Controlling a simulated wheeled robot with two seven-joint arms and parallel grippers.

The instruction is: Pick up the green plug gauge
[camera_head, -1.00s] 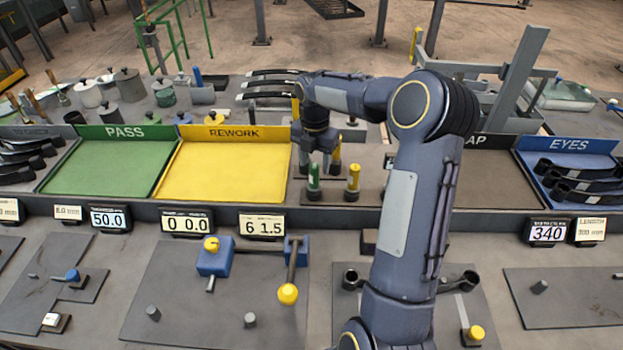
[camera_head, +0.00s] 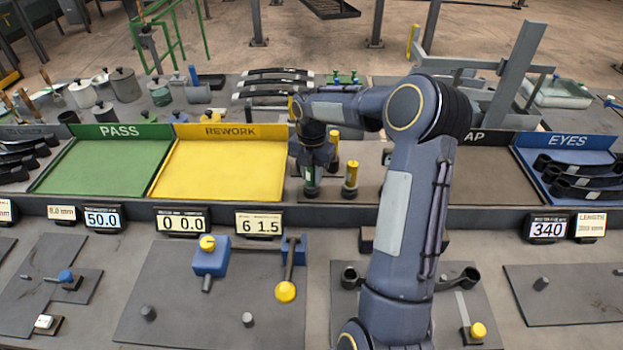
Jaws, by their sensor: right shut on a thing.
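The green plug gauge (camera_head: 310,178) stands upright on the dark shelf between the yellow REWORK tray and the SCRAP-side tray. It is partly covered by my right gripper (camera_head: 310,168), which points down and is shut on its upper part. A yellow plug gauge (camera_head: 350,178) stands upright just to the right, apart from the gripper. More yellow-topped gauge parts show behind my gripper, partly hidden. My left gripper is not in view.
The yellow REWORK tray (camera_head: 172,184) and the green PASS tray (camera_head: 40,181) lie to the left, both empty. A bench with fixtures and number displays lies in front.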

